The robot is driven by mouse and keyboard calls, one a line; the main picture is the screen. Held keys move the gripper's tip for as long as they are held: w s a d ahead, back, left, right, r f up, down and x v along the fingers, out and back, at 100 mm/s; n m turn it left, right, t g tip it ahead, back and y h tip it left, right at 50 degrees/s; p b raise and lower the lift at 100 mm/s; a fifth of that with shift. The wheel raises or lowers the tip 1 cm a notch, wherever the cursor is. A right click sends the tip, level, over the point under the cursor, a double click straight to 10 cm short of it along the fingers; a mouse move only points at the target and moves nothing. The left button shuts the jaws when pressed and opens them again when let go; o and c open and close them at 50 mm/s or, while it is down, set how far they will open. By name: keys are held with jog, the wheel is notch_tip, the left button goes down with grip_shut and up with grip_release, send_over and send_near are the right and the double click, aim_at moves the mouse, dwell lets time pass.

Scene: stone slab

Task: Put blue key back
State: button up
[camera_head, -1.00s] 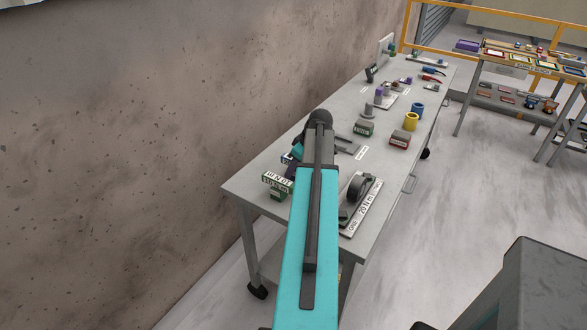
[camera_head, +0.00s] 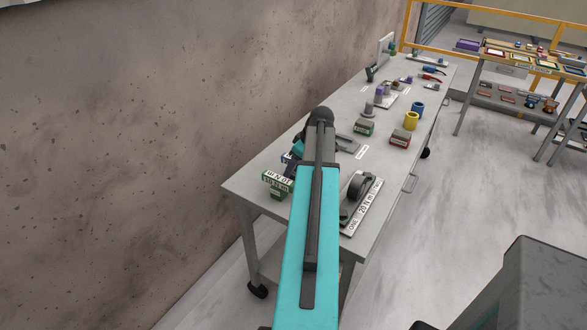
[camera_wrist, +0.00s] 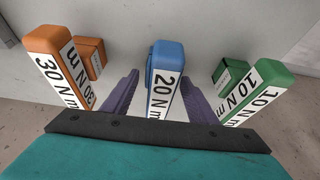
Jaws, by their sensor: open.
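The blue key (camera_wrist: 166,66), a blue block with a white "20 N m" label, stands in the middle of the wrist view. The two purple fingers of my gripper (camera_wrist: 160,78) are apart, one on each side of it. I cannot tell whether either finger touches it. In the head view my own arm hides most of the gripper and the key.
An orange "30 N m" block (camera_wrist: 52,55) stands left of the fingers and a green "10 N m" block (camera_wrist: 258,85) right. Further along the table (camera_head: 262,168) are a yellow cylinder (camera_head: 411,121), a blue cylinder (camera_head: 417,109) and small boxes. A wall runs along the left.

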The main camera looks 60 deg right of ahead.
jog(key=shift+b+v, duration=1.05)
jog(key=shift+v, duration=4.65)
